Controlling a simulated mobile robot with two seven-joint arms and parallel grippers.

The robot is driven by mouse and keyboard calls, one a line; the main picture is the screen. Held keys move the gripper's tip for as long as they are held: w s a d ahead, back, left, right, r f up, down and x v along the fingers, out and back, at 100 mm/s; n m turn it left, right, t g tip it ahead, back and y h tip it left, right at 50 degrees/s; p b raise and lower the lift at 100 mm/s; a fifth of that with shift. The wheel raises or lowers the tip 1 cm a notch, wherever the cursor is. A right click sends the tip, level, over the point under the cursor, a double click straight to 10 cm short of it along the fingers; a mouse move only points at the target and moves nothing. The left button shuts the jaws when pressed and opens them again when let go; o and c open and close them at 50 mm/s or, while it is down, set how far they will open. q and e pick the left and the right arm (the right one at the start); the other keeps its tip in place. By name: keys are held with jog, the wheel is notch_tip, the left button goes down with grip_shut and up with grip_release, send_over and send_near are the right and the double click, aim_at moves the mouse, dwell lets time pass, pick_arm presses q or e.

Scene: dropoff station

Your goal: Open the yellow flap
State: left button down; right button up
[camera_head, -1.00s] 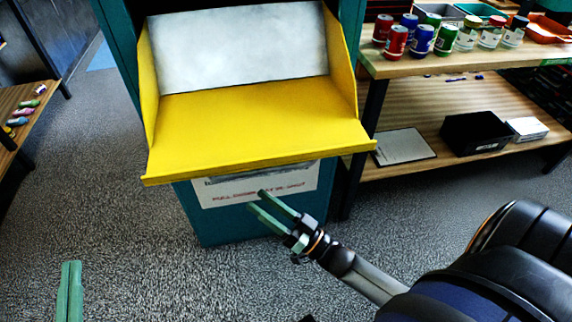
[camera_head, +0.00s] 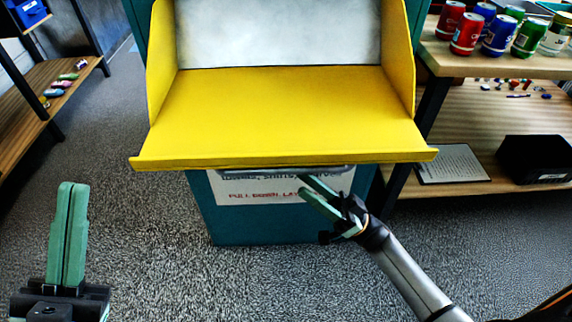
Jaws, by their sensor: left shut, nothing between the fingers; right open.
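The yellow flap (camera_head: 290,115) on the teal bin (camera_head: 225,220) is pulled down and stands open, its tray facing up with side walls and a front lip. A pale panel (camera_head: 280,30) shows behind it. My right gripper (camera_head: 308,187) is open and empty just below the front lip, in front of the white label; whether it touches the flap I cannot tell. My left gripper (camera_head: 68,190) is shut and empty at the lower left, pointing up, apart from the flap.
A wooden shelf unit (camera_head: 470,60) with several cans (camera_head: 467,34) stands at the right, with a black box (camera_head: 535,160) and a paper sheet (camera_head: 450,164) on its lower shelf. Another wooden shelf (camera_head: 40,110) stands at the left. Grey floor (camera_head: 140,230) is clear between.

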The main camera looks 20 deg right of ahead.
aim_at(290, 173)
jog(key=x, duration=0.6)
jog(key=shift+w+r, duration=0.1)
jog(key=shift+r, duration=0.05)
grip_shut()
dwell(1.3)
